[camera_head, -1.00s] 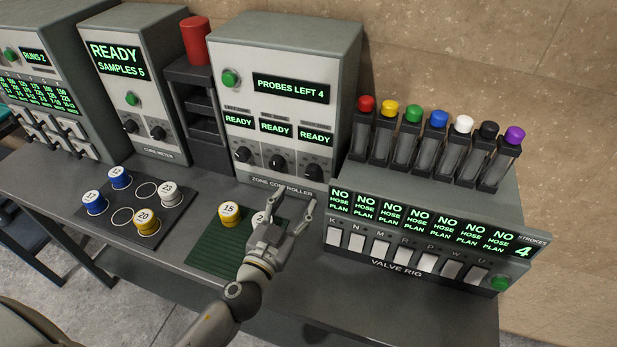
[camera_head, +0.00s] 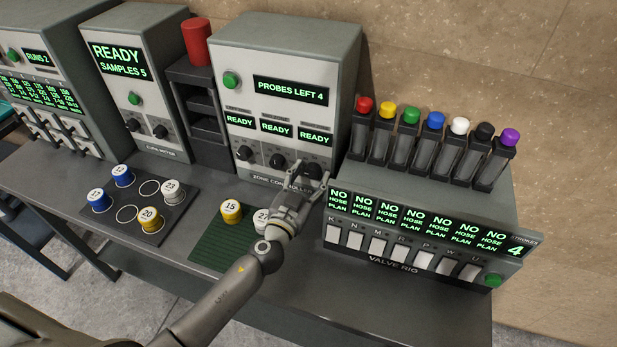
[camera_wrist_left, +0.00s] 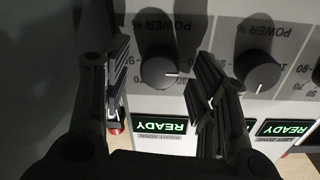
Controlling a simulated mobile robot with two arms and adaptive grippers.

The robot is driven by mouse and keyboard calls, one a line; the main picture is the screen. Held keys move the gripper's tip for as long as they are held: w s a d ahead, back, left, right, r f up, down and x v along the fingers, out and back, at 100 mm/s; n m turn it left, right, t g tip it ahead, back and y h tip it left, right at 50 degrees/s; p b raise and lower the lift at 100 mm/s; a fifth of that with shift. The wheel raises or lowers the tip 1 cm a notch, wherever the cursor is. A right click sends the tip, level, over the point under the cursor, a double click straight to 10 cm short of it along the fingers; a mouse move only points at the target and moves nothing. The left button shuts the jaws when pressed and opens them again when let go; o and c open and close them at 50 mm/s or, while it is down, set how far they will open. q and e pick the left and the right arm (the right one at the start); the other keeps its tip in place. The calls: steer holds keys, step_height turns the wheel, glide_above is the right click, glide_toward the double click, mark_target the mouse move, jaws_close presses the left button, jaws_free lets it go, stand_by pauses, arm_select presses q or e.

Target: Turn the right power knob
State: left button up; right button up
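The right power knob (camera_head: 313,168) is the rightmost of several dark knobs along the bottom of the zone controller (camera_head: 283,52). In the left wrist view, which shows the panel upside down, this knob (camera_wrist_left: 158,72) appears between the fingers, its white mark pointing right in the picture. My left gripper (camera_head: 310,180) is open in front of the knob, with a finger on each side. In the left wrist view the fingers (camera_wrist_left: 163,85) are spread, and I see no clear contact with the knob. My right gripper is not in view.
The middle knob (camera_head: 277,160) is close beside the left finger; it also shows in the wrist view (camera_wrist_left: 260,70). The valve rig (camera_head: 425,210) stands close on the right. Numbered caps sit on the green mat (camera_head: 210,250) below my arm.

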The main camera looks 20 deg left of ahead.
arm_select(q)
steer(key=c, duration=1)
